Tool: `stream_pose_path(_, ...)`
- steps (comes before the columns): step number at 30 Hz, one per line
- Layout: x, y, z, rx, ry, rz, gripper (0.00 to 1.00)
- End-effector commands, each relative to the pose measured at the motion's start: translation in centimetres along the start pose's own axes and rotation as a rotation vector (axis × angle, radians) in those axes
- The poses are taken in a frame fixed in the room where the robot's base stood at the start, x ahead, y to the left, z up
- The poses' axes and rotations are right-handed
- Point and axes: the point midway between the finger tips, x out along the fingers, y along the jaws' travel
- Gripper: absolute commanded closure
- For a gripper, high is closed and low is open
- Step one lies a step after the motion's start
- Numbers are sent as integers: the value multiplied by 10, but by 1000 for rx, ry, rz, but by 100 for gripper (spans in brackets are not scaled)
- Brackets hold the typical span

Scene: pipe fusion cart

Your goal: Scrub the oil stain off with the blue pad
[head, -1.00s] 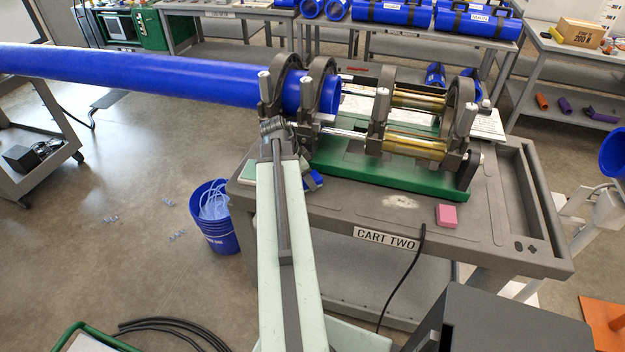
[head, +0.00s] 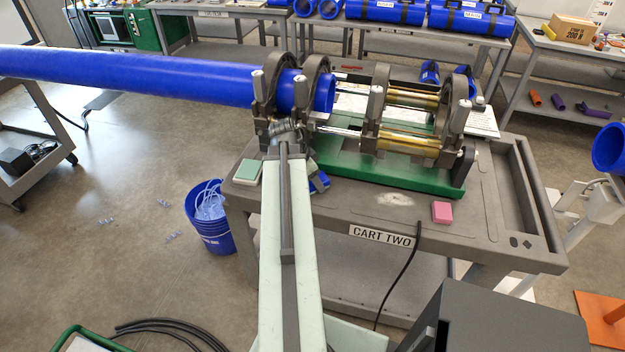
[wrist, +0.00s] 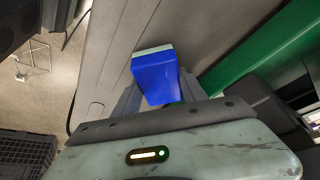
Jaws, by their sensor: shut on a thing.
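The blue pad (wrist: 157,80), with a pale strip along its far edge, sits between the grey fingers of my gripper (wrist: 157,92), which is shut on it. In the head view, part of the blue pad (head: 319,183) shows just right of my arm, over the left part of the cart top. My arm hides most of the gripper there. I cannot tell if the pad touches the surface. A pale, whitish smudge (head: 396,200) lies on the cart top to the right of the pad, in front of the green base. No clearly dark oil stain shows.
A pink block (head: 442,212) lies right of the smudge. A green-topped pad (head: 247,172) lies at the cart's left corner. The green base (head: 350,167) of the pipe clamp machine (head: 375,120) bounds the cart's work area behind. A blue bucket (head: 212,220) stands on the floor at left.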

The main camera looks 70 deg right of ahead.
Motion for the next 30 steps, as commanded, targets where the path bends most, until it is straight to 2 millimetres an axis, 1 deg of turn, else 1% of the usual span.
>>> stream_pose_path(15,-55,0,-23,0,0,0,83)
stream_pose_path(18,-58,0,-24,0,0,0,83)
stream_pose_path(26,-56,0,-23,0,0,0,83)
stream_pose_path(30,-66,0,-27,0,0,0,83)
